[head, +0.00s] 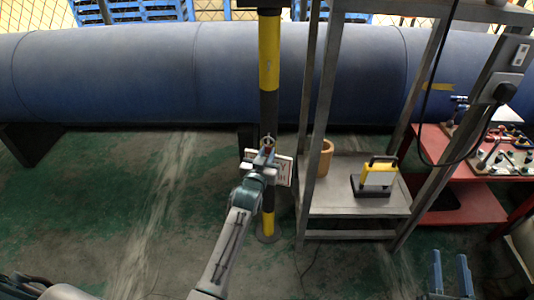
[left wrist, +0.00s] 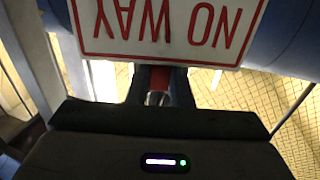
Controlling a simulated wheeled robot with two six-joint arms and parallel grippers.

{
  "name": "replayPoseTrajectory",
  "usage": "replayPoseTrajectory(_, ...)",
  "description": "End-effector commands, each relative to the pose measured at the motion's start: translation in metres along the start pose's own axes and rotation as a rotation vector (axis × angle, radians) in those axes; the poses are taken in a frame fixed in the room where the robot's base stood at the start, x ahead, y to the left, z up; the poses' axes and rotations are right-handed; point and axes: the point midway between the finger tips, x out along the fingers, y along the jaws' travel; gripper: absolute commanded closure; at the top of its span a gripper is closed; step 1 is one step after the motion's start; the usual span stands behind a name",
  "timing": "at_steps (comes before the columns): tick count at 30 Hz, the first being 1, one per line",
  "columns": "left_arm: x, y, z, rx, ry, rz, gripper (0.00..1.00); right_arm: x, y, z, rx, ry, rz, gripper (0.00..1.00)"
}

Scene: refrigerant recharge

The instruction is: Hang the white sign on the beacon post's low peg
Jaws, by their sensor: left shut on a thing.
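The white sign (head: 284,170) with red lettering is held by my left gripper (head: 264,157) in front of the yellow-and-black beacon post (head: 268,50). In the left wrist view the sign (left wrist: 170,22) shows large, its "NO WAY" letters upside down, with the fingers (left wrist: 158,92) at its edge. The low peg is not clearly visible; the gripper and sign cover that part of the post. I cannot tell whether the sign touches the post or a peg.
A red bench (head: 470,170) stands further right. A large blue pipe (head: 140,75) runs behind. Green floor is clear at left.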

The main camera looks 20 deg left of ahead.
Motion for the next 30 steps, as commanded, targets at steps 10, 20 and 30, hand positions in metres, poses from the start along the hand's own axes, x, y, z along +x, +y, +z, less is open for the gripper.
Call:
replayPoseTrajectory(10,0.0,0.0,0.0,0.0,0.001,0.0,1.0,0.0,0.0,0.0,0.0,0.0,0.0,0.64)
replayPoseTrajectory(20,0.0,0.0,0.0,0.0,0.0,0.0,0.55,0.0,0.0,0.0,0.0,0.0,0.0,0.64)
replayPoseTrajectory(30,0.0,0.0,0.001,0.0,-0.001,0.0,0.55,-0.004,0.0,0.013,0.008,-0.058,0.001,0.64)
